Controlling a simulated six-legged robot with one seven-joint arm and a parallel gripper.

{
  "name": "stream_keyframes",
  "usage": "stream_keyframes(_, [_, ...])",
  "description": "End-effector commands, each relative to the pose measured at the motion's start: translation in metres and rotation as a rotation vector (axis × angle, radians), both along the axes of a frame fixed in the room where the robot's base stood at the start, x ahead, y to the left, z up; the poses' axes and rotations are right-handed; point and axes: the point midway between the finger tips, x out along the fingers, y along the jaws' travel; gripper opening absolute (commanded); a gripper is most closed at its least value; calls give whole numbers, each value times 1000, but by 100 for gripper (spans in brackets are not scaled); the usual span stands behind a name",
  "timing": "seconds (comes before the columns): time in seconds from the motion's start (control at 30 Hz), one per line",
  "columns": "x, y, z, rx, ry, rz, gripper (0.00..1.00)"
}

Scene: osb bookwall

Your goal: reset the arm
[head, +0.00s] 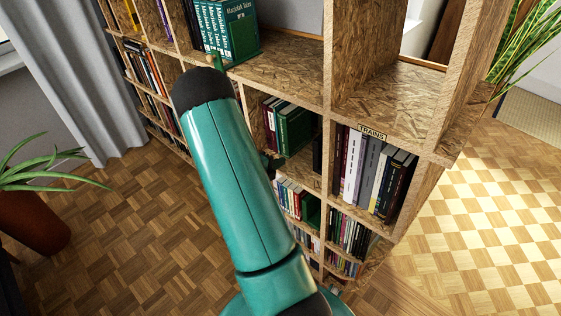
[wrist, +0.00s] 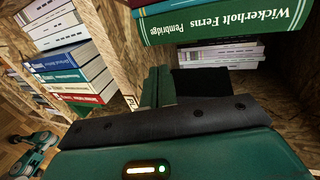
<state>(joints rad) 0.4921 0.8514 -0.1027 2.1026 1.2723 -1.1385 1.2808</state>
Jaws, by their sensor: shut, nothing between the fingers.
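My arm (head: 232,180) is teal with a dark rounded elbow and stretches across the middle of the head view in front of the bookshelf (head: 375,100). It hides part of the shelf, and most of the gripper is out of sight there. In the wrist view my gripper (wrist: 158,84) shows as two green fingers shut together with nothing between them. The fingers point into a shelf compartment, just below and left of a green book lettered "Wickerholt Ferns Pembridge" (wrist: 225,20). I cannot tell whether they touch it.
Close to the arm are books on the lower shelves (head: 350,235), a "TRAINS" label (head: 372,132) and teal books (head: 228,28) on top. A potted plant (head: 35,220) stands at left. Parquet floor (head: 130,225) is clear left of the shelf. Books (wrist: 70,72) fill a neighbouring compartment.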

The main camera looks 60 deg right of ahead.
Motion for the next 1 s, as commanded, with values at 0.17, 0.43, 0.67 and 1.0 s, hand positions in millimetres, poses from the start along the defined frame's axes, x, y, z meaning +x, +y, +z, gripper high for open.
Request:
stream_keyframes(0.17, [0, 0, 0, 0, 0, 0, 0])
stream_keyframes(0.43, [3, 0, 2, 6, -2, 10, 0])
stream_keyframes(0.67, [68, 24, 40, 123, -11, 249, 0])
stream_keyframes(1.0, [177, 145, 146, 285, 141, 941, 0])
